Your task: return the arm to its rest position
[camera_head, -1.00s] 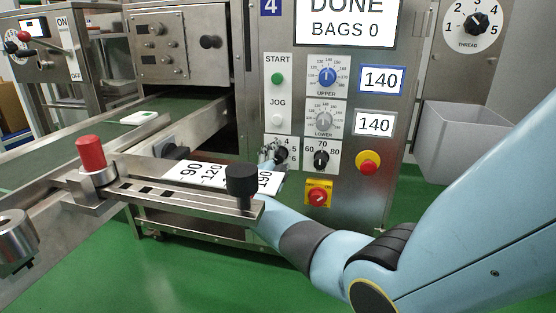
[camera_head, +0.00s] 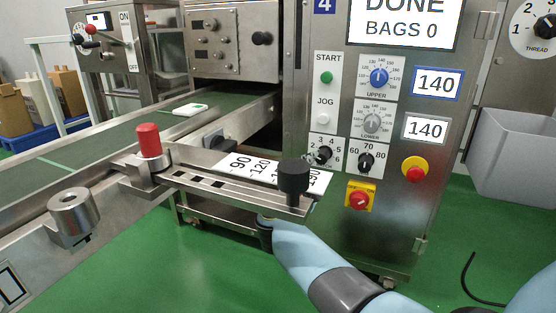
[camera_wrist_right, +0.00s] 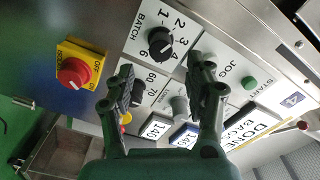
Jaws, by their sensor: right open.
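My right arm (camera_head: 300,257) comes in from the lower right of the head view and passes behind the black knob and the metal rail. Its gripper is mostly hidden there, just left of the black batch dial (camera_head: 322,155). In the right wrist view my right gripper (camera_wrist_right: 160,80) is open, with nothing between its fingers. The batch dial (camera_wrist_right: 161,42) shows just beyond the fingertips, apart from them as far as I can tell. My left gripper is not in view.
The metal rail (camera_head: 215,182) with a red knob (camera_head: 149,141) and a black-topped knob (camera_head: 294,176) stands in front of the machine panel. A red stop button (camera_head: 415,171) and a red switch (camera_head: 359,199) are close by. Green floor is clear below.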

